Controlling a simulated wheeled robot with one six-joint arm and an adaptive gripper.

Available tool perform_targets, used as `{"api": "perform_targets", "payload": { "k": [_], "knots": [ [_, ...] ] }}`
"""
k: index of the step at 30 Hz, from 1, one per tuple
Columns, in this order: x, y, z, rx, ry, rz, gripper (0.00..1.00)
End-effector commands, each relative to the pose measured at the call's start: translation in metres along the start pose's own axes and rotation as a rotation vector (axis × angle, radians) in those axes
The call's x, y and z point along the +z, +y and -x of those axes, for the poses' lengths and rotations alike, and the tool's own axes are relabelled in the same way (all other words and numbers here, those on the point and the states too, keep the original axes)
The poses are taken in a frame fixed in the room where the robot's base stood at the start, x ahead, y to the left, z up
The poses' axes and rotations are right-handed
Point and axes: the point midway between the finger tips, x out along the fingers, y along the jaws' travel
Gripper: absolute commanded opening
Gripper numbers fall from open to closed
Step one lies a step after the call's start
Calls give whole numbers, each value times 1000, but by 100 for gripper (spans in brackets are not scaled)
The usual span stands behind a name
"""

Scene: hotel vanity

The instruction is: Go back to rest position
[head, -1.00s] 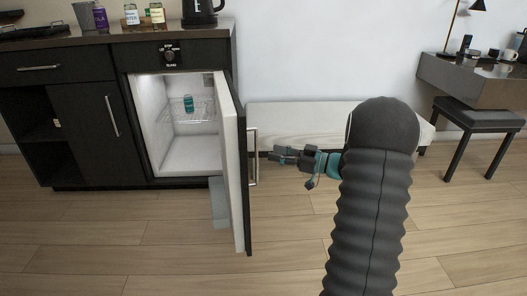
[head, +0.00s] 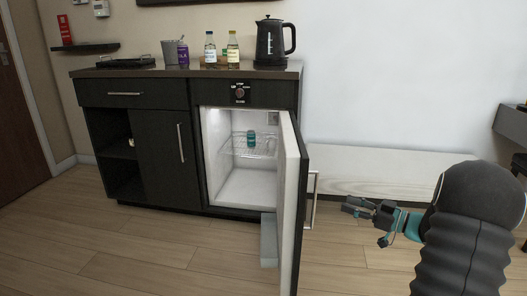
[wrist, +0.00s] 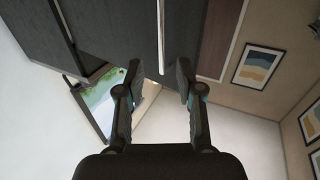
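My gripper (head: 358,206) is at the right in the head view, beside the open fridge door (head: 290,205) and apart from its handle (head: 311,200). In the wrist view my gripper (wrist: 158,82) shows two fingers spread apart with nothing between them. The mini fridge (head: 240,160) is open, and a teal can (head: 251,139) stands on its wire shelf (head: 238,147).
The dark cabinet (head: 160,160) carries a black kettle (head: 272,42), bottles (head: 233,48) and a tray (head: 126,62). A low white bench (head: 380,168) runs along the wall. The wood floor (head: 180,255) in front is clear. Framed pictures (wrist: 258,67) show in the wrist view.

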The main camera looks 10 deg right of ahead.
Motion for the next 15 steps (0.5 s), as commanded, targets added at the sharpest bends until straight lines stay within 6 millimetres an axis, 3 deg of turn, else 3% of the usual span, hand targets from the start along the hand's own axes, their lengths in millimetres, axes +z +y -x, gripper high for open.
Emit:
{"api": "perform_targets", "payload": {
  "k": [2, 8, 12, 15],
  "knots": [
    [9, 8, 0, 35, -41, 27, 37],
    [51, 62, 16, 304, -225, 91, 37],
    [84, 94, 47, 532, -390, 82, 37],
    [94, 107, 73, 683, -512, 65, 37]
  ]
}}
